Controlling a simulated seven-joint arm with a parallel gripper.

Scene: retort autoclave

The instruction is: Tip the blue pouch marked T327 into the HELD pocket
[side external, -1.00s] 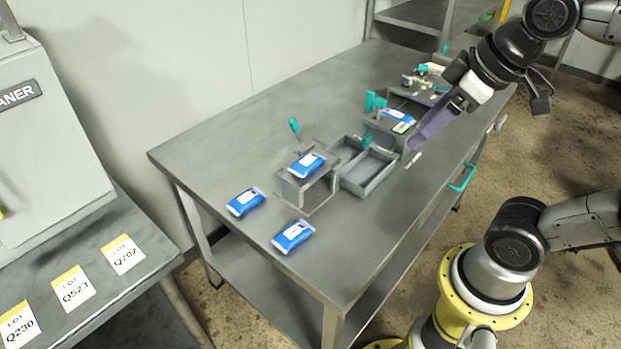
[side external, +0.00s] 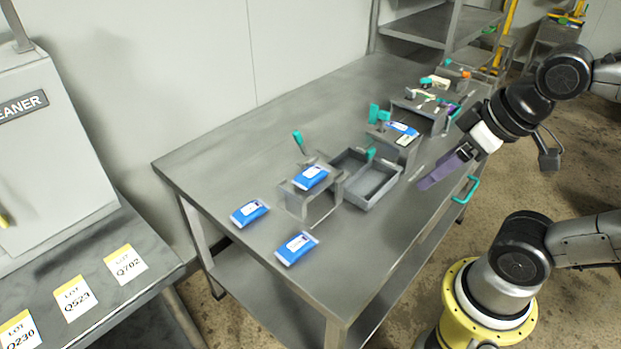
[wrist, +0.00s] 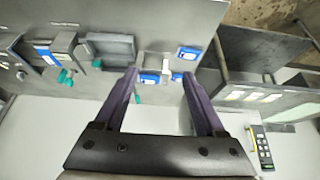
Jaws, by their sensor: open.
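Several blue pouches lie on the steel bench; their marks are too small to read, so I cannot tell which is T327. One pouch (side external: 250,213) lies at the left, another (side external: 296,248) near the front edge, a third (side external: 311,178) on a small raised stand, and a fourth (side external: 402,129) on a fixture farther back. A grey two-pocket tray (side external: 384,194) stands right of the raised stand; no HELD label is legible. My gripper (side external: 428,184) is open and empty, right of the tray above the bench's front side. In the wrist view, pouches (wrist: 187,53) show beyond the open fingers (wrist: 160,77).
Teal-handled tools (side external: 299,142) stand around the fixtures. A cluttered rack (side external: 425,108) is at the bench's far end. Lot cards (side external: 75,297) lie on the left counter. The bench's back left is clear.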

